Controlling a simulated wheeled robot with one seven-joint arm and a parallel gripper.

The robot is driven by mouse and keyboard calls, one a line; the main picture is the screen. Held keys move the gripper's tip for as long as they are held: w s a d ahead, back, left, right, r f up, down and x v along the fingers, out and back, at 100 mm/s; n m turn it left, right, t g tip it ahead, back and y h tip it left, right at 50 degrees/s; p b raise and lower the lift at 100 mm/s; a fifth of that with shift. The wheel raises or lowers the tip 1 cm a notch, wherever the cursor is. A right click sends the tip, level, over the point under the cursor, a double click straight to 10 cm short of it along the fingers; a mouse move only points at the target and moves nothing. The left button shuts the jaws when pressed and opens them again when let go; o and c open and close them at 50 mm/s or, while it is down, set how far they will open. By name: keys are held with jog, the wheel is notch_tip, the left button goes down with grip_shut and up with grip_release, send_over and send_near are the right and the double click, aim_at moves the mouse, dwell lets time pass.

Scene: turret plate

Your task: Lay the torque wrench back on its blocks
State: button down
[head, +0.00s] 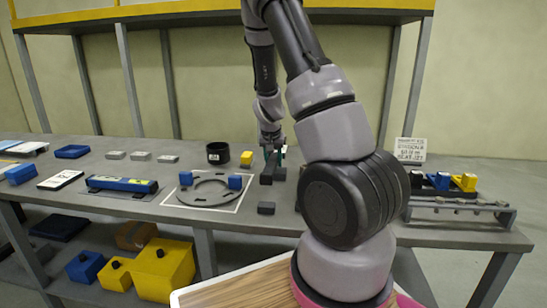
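My gripper (273,165) is low over the middle of the grey bench, pointing down, with dark parts and a bit of green at its end. It is small here, and I cannot tell whether it is open or shut, or whether it holds anything. A small dark block (266,208) lies on the bench in front of it. I cannot make out the torque wrench; my arm hides much of the bench right of the gripper. Whether the dark shapes under the gripper are fingers or more blocks is unclear.
A ring-shaped plate (205,203) with blue blocks lies left of my gripper. A blue tool (122,184) lies further left. A grey rack (460,210) stands right of my arm.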

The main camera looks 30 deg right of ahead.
jog(key=shift+f, duration=2.1)
jog(key=shift+s+a, duration=0.1)
jog(key=shift+s, duration=0.05)
jog(key=shift+f, duration=1.25)
dwell(1.0)
jog(key=shift+c, duration=1.8)
grip_release()
jog(key=shift+s, duration=0.1)
jog(key=shift+r, duration=3.5)
